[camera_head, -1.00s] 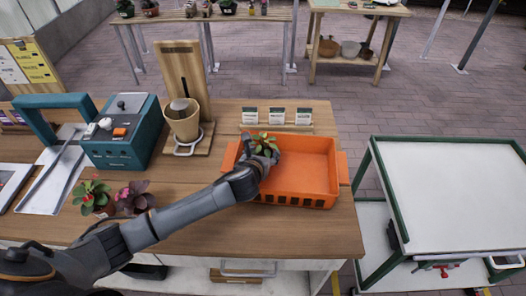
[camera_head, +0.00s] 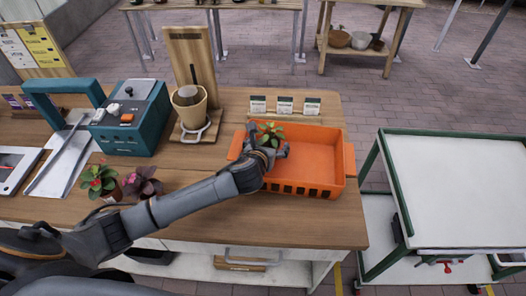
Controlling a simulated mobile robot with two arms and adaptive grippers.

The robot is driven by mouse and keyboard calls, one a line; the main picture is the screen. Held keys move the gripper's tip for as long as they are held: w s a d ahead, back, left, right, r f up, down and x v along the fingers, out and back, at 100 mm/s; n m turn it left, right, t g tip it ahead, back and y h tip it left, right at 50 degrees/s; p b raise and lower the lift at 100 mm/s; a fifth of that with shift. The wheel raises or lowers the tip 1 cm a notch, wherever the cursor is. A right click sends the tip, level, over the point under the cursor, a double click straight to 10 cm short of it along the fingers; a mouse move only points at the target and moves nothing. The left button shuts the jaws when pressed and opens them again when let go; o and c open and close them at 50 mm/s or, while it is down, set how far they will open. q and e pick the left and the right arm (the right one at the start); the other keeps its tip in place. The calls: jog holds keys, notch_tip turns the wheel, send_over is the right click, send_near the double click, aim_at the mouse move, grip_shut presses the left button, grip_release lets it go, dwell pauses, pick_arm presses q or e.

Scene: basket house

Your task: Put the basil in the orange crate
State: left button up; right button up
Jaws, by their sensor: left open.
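The orange crate (camera_head: 320,158) stands on the wooden workbench, right of centre. A green leafy plant, which looks like the basil (camera_head: 270,131), is in the left part of the crate. Its lower part is hidden behind my left gripper. My left gripper (camera_head: 267,150) is open over the crate's left part, right at the plant, with its fingers spread. I cannot tell whether a finger still touches the plant. My right gripper is not in view.
A red-flowered plant (camera_head: 99,183) and a dark-leaved plant (camera_head: 143,184) stand at the bench's front left. A teal machine (camera_head: 130,120) and a tan pot (camera_head: 191,113) on a wooden stand are behind. Small cards (camera_head: 285,105) line the back. A white-topped cart (camera_head: 455,185) is at the right.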

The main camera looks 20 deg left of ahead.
pick_arm(q)
jog(key=v, duration=1)
jog(key=shift+b, duration=0.4)
